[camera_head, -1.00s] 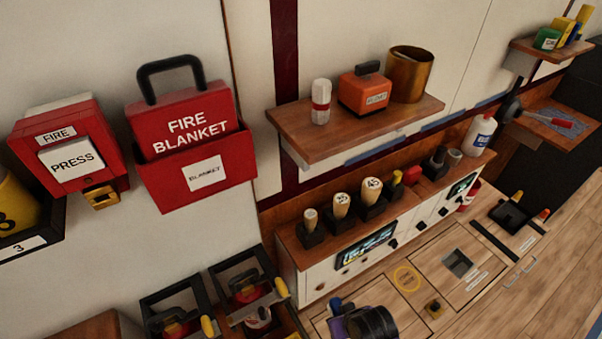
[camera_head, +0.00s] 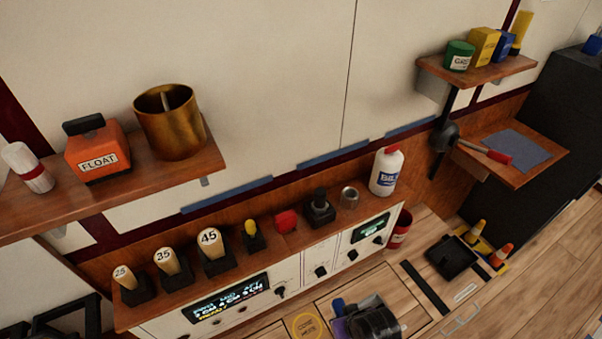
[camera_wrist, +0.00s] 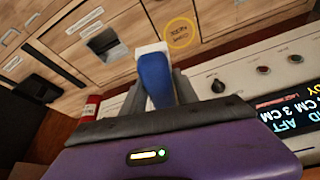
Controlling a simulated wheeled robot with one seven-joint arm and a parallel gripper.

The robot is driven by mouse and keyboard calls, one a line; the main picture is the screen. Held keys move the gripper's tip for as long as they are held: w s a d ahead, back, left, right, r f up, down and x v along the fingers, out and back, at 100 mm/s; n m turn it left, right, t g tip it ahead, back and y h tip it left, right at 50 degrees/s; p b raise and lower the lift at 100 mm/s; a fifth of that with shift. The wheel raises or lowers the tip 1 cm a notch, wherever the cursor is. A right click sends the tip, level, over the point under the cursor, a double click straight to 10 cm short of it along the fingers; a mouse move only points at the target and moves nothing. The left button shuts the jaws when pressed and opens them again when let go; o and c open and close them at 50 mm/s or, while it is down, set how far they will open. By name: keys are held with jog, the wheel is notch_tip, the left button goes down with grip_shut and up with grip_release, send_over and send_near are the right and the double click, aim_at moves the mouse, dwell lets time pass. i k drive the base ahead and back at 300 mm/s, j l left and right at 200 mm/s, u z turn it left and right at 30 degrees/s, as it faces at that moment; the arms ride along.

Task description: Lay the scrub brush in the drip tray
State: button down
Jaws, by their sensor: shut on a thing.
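My gripper (camera_head: 352,318) shows at the bottom of the head view, and its fingers (camera_wrist: 168,88) show in the wrist view. It is shut on the scrub brush (camera_wrist: 154,78), which has a rounded blue body and a white end. A bit of the blue brush (camera_head: 338,306) shows beside my gripper in the head view. The drip tray (camera_head: 453,258) is a shallow black square tray on the wooden surface, right of and beyond my gripper. It looks empty. It shows partly as a dark shape (camera_wrist: 34,90) at the wrist view's left.
A red bucket (camera_head: 400,230) stands left of the tray, and yellow-and-orange objects (camera_head: 500,256) stand to its right. A black strip (camera_head: 425,287) lies in front. The control console (camera_head: 235,300) with a bottle (camera_head: 386,172) on top runs along the wall. Shelves overhang above.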

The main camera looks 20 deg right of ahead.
aim_at(454, 256)
jog(key=l, duration=0.95)
jog(key=i+l, duration=0.15)
jog(key=l, duration=0.8)
jog(key=i+l+z, duration=0.35)
jog(key=i+l, duration=0.15)
